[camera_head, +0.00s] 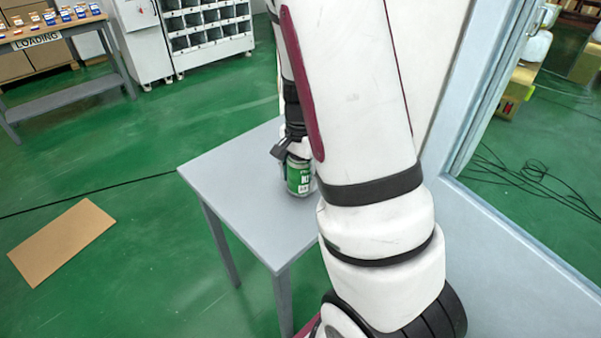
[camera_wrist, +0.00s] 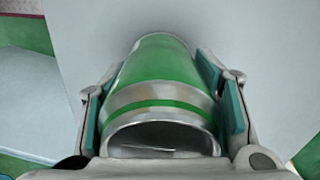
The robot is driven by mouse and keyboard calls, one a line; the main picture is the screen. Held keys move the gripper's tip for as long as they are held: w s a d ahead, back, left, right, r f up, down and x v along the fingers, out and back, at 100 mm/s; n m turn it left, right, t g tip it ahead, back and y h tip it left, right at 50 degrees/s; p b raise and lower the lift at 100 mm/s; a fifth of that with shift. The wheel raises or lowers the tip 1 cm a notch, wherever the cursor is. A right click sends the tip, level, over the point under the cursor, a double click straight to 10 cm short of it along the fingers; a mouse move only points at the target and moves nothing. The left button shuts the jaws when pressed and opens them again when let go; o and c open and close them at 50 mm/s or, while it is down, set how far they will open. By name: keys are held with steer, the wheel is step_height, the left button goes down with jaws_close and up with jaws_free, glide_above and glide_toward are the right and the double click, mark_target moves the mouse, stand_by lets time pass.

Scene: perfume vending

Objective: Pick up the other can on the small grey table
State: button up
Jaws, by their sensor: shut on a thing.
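A green and silver can (camera_head: 299,178) stands on the small grey table (camera_head: 236,187), partly hidden behind my arm in the head view. In the wrist view the can (camera_wrist: 160,80) fills the space between the two fingers. My gripper (camera_wrist: 162,112) is shut on the can, with a teal pad against each side. In the head view my gripper (camera_head: 290,150) shows at the can's upper part. I cannot tell whether the can's base touches the table. No second can shows; my arm hides part of the tabletop.
A grey frame with a clear panel (camera_head: 462,110) rises right of the table. A brown cardboard sheet (camera_head: 62,240) lies on the green floor at left. A loading table (camera_head: 60,33) with small boxes and a shelf unit (camera_head: 208,30) stand at the back. Cables (camera_head: 535,172) lie behind the panel.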

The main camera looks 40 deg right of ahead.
steer(key=shift+r, duration=0.1)
step_height(320, 180, up, 3)
steer(key=p, duration=0.3)
steer(key=s+a+r+p, duration=0.1)
steer(key=s+a+p, duration=0.1)
steer(key=s+p, duration=0.2)
steer(key=s+a+r+p, duration=0.1)
steer(key=s+p, duration=0.4)
steer(key=s, duration=0.6)
steer(key=shift+s+a, duration=0.25)
steer(key=shift+a, duration=0.1)
steer(key=shift+p, duration=0.3)
